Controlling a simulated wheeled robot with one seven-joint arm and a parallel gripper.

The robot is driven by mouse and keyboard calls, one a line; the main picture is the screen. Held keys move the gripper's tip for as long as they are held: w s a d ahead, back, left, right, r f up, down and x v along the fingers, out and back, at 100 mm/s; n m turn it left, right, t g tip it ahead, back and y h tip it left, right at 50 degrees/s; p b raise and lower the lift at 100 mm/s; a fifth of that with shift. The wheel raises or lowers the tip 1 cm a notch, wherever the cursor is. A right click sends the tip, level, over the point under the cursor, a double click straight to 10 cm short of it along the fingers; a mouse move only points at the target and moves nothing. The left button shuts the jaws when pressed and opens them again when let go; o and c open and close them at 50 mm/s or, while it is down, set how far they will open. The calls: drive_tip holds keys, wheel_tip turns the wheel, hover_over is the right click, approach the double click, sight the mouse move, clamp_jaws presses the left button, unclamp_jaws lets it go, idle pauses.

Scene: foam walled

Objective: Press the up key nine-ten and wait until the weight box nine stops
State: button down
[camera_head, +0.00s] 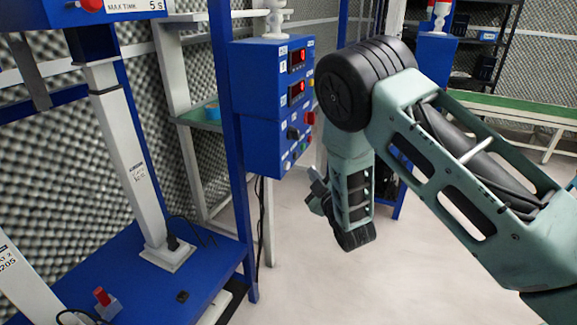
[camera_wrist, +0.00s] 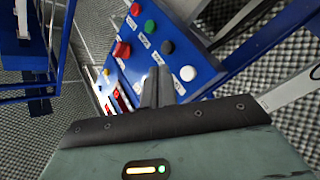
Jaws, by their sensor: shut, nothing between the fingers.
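A blue control box (camera_head: 265,95) on a blue post carries two red digital displays and several buttons on its right-hand face. In the wrist view, the panel (camera_wrist: 200,62) shows a red button (camera_wrist: 135,9), a green button (camera_wrist: 150,26), a black button (camera_wrist: 168,47), a whitish button (camera_wrist: 188,73) and a larger red knob (camera_wrist: 121,49). Their labels are too small to read, so I cannot tell which is the up key nine-ten. My gripper (camera_wrist: 158,72) is shut and empty, its tips in front of the panel; contact cannot be told. I cannot identify weight box nine.
At left stands a blue-framed rig with a white upright column (camera_head: 130,150) and a blue base plate (camera_head: 190,285). A small red switch (camera_head: 102,297) sits on that plate. Grey shelving stands behind the box. The pale floor (camera_head: 330,285) below my arm is clear.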

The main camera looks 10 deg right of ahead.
sight(287, 165)
drive_tip(key=shift+w+a+b, duration=0.15)
drive_tip(key=shift+w+a, duration=0.45)
drive_tip(key=shift+a, duration=0.25)
drive_tip(key=shift+w+a+b, duration=0.15)
drive_tip(key=shift+w+a, duration=0.45)
drive_tip(key=shift+a, duration=0.2)
drive_tip(key=shift+w+a, duration=0.1)
idle(0.8)
drive_tip(key=shift+w+a, duration=0.15)
drive_tip(key=shift+a, duration=0.05)
